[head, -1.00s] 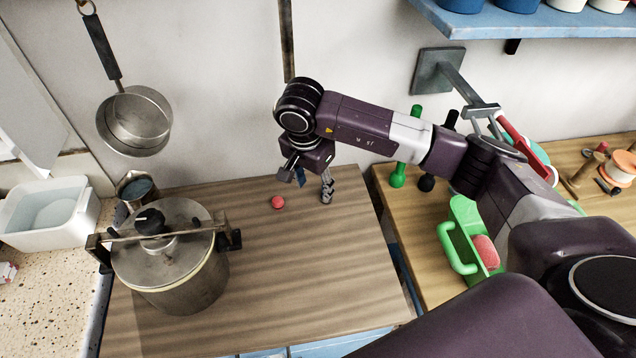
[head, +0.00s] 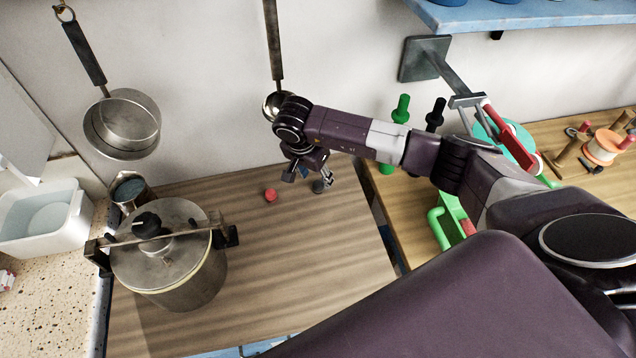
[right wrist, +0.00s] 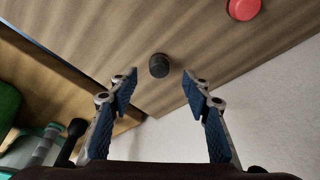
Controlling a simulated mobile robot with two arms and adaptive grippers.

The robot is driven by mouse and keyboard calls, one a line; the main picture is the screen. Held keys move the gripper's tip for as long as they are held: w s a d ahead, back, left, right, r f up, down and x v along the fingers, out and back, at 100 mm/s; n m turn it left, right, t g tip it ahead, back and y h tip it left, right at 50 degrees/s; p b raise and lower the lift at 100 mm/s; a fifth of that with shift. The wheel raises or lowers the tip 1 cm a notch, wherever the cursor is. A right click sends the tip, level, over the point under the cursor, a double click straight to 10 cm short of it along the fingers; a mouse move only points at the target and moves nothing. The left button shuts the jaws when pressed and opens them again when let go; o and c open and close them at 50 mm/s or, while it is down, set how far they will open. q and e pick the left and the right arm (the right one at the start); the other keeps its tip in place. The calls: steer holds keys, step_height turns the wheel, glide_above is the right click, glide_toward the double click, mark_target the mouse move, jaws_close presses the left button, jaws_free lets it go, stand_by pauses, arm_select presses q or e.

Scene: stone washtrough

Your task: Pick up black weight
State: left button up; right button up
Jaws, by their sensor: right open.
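The black weight (right wrist: 159,66) is a small dark cylinder on the wooden tabletop in the right wrist view. It lies between and just beyond the fingertips of my right gripper (right wrist: 159,80). The gripper is open, with blue pads on both fingers and nothing between them. In the head view my right gripper (head: 308,178) hangs over the back right part of the wooden table (head: 270,280). A small dark shape shows by its finger there, but I cannot tell whether it is the weight. My left gripper is not in view.
A small red round piece (head: 270,195) lies on the table, left of the gripper. A lidded metal pot (head: 180,275) stands at left. A ladle (head: 276,100) hangs on the wall behind my wrist. A green tray (head: 450,222) is at right. The table's front middle is clear.

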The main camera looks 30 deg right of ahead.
mark_target(318, 183)
steer(key=p+x, duration=0.1)
steer(key=x, duration=0.2)
steer(key=shift+f, duration=0.3)
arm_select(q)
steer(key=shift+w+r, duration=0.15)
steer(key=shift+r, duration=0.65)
arm_select(e)
steer(key=shift+c, duration=0.3)
steer(key=c, duration=0.5)
jaws_close()
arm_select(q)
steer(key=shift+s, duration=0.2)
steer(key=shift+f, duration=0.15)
arm_select(e)
steer(key=shift+w+r, duration=0.1)
steer(key=shift+r, duration=0.1)
